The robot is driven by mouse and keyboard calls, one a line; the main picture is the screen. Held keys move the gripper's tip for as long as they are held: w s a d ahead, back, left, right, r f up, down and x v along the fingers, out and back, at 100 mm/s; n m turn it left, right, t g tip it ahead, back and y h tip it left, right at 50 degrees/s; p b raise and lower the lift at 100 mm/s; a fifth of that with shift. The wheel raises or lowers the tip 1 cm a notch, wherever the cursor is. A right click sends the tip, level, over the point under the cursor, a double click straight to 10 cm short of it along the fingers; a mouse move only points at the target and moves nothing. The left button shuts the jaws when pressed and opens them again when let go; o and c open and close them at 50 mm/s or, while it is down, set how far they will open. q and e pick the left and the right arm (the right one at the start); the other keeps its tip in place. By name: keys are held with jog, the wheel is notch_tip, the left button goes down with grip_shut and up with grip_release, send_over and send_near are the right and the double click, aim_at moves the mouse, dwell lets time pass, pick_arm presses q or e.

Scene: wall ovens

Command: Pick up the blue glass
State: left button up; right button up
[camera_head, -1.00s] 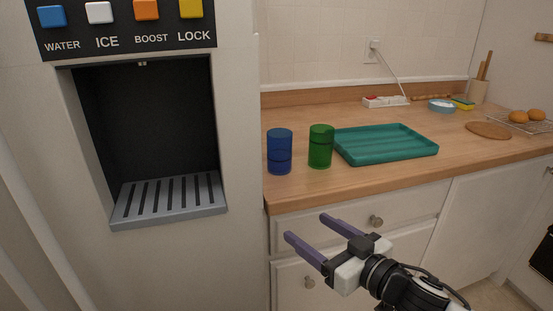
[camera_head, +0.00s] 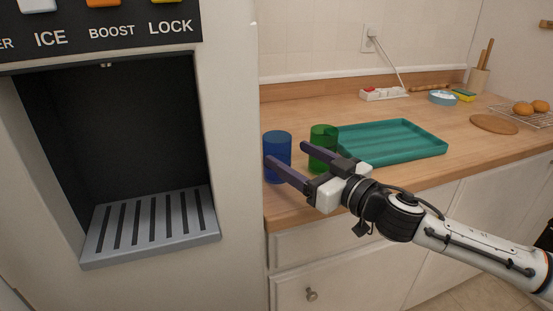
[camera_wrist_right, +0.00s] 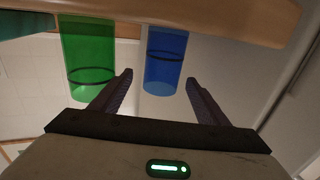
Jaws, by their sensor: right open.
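The blue glass (camera_head: 277,150) stands upright on the wooden counter, close to the fridge side. A green glass (camera_head: 323,137) stands to its right, partly hidden by a finger of my right gripper. My right gripper (camera_head: 288,168) is open, its fingers pointing at the glasses from the front right. In the right wrist view the blue glass (camera_wrist_right: 165,62) lies ahead between the lines of the two fingers (camera_wrist_right: 160,85), nearer the middle. The green glass (camera_wrist_right: 88,58) is outside the left finger there. No grip on either glass shows. My left gripper is not in view.
A teal tray (camera_head: 418,148) lies right of the green glass. The fridge dispenser (camera_head: 150,228) stands at the left, its side close to the blue glass.

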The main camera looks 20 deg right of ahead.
aim_at(286, 152)
jog(key=p+x, duration=0.1)
jog(key=x, duration=0.3)
jog(key=shift+w+a+r, duration=0.2)
jog(key=shift+a, duration=0.05)
jog(key=shift+w+a+f, duration=0.1)
jog(key=shift+w+a, duration=0.05)
jog(key=shift+w, duration=0.3)
jog(key=c, duration=1.2)
